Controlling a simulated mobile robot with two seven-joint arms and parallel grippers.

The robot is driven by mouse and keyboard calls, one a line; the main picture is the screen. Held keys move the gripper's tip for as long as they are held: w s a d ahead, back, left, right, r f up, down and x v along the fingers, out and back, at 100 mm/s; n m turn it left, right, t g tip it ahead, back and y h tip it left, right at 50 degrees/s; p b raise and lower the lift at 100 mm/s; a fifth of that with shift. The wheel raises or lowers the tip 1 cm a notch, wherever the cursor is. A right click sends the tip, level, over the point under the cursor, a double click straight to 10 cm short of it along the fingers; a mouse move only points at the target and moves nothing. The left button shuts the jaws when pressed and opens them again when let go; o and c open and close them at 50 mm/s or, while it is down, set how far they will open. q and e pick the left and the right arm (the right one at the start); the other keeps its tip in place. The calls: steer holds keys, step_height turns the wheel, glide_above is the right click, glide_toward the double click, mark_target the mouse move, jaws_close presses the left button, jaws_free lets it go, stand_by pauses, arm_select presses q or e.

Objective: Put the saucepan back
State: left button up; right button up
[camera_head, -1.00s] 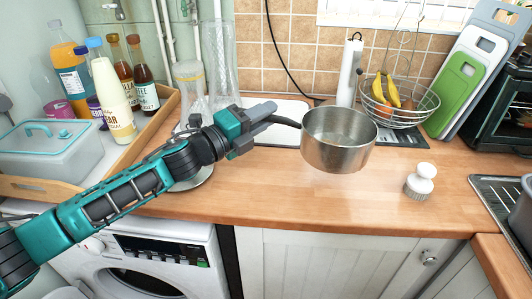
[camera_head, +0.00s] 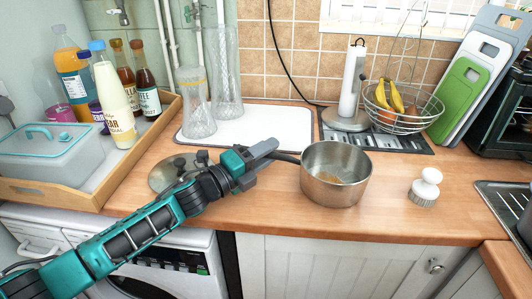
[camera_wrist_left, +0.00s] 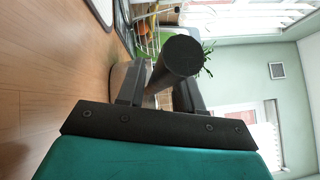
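The steel saucepan (camera_head: 336,188) is upright over the middle of the wooden worktop; I cannot tell if its base touches the wood. Its dark handle (camera_head: 288,158) points left. My left gripper (camera_head: 268,149) is shut on this handle. In the left wrist view the handle's round end (camera_wrist_left: 182,54) sits between the two fingers, with part of the steel pan behind it. A round metal lid (camera_head: 164,176) lies on the worktop to the left, partly hidden by my left arm. My right gripper is not in view.
A white board (camera_head: 262,128) with tall glass vases (camera_head: 227,75) lies behind. A paper towel holder (camera_head: 350,85) and wire fruit basket (camera_head: 405,112) stand behind the pan. A white-handled brush (camera_head: 425,187) stands to the right. A wooden tray (camera_head: 60,194) with bottles is at left.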

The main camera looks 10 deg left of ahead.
arm_select(q)
steer(key=shift+o, duration=1.3)
steer(key=v, duration=1.2)
steer(key=shift+b, duration=0.35)
